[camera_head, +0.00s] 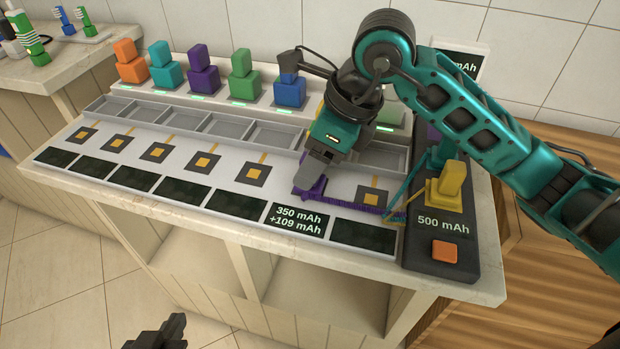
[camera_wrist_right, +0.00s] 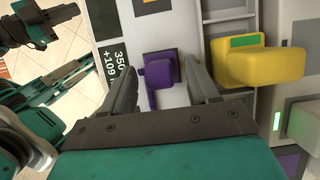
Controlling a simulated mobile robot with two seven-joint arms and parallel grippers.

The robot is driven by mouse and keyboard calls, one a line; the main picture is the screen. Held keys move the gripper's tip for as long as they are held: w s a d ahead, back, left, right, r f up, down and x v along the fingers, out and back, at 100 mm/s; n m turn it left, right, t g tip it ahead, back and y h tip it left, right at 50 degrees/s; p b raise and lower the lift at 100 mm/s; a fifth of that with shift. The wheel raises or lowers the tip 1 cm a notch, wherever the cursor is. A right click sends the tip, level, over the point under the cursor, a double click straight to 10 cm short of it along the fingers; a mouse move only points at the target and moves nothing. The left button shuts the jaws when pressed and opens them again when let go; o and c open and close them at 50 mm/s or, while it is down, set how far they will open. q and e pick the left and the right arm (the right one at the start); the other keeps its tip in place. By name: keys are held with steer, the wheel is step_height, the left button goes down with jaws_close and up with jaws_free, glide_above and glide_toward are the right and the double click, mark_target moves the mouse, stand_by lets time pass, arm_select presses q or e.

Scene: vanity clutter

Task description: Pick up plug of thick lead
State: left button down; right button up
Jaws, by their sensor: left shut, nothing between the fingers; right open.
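A purple plug (camera_head: 309,191) sits on the white panel just behind the display reading "350 mAh +109 mAh". A thick purple lead (camera_head: 352,205) runs from it to the right, toward the dark unit. My right gripper (camera_head: 313,180) is right above the plug, pointing down. In the right wrist view, the purple plug (camera_wrist_right: 158,74) shows between the two spread fingers, with gaps on both sides. My left gripper (camera_head: 165,332) is low at the front, off the counter, shut and empty.
A dark unit (camera_head: 440,262) at the right carries a yellow plug (camera_head: 449,184), an orange button (camera_head: 445,250) and thin teal and yellow leads. Coloured block-shaped devices, including a blue one (camera_head: 290,92), stand along the back, behind grey trays (camera_head: 235,126). Square contact pads left of the plug are bare.

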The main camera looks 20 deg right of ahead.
steer(key=shift+x, duration=0.9)
steer(key=shift+r, duration=0.1)
steer(key=shift+c, duration=0.2)
jaws_close()
